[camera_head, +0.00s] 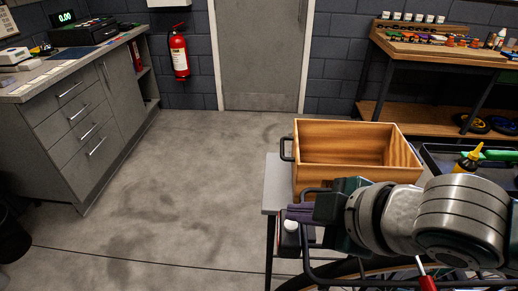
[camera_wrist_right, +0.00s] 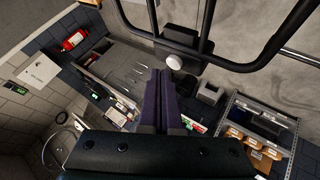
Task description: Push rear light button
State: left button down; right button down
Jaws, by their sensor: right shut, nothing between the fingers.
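My right gripper (camera_head: 294,213) reaches in from the right with its purple fingers shut and empty. In the wrist view its closed fingertips (camera_wrist_right: 160,76) lie just below and left of a small white round piece (camera_wrist_right: 174,62). That piece also shows in the head view (camera_head: 291,225), just under the fingertips, on a black tubular frame (camera_wrist_right: 228,66). It may be the rear light or its button; I cannot tell which, nor whether the fingers touch it. My left gripper is not in view.
A wooden crate (camera_head: 345,128) with a black handle stands behind my right gripper. A grey drawer cabinet (camera_head: 80,120) is at the left. The concrete floor (camera_head: 190,180) between is clear.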

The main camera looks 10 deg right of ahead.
dwell(0.4)
jog(key=shift+f, duration=0.45)
jog(key=shift+f+b, duration=0.1)
jog(key=shift+b, duration=0.2)
jog(key=shift+r+p, duration=0.6)
jog(key=shift+p, duration=0.15)
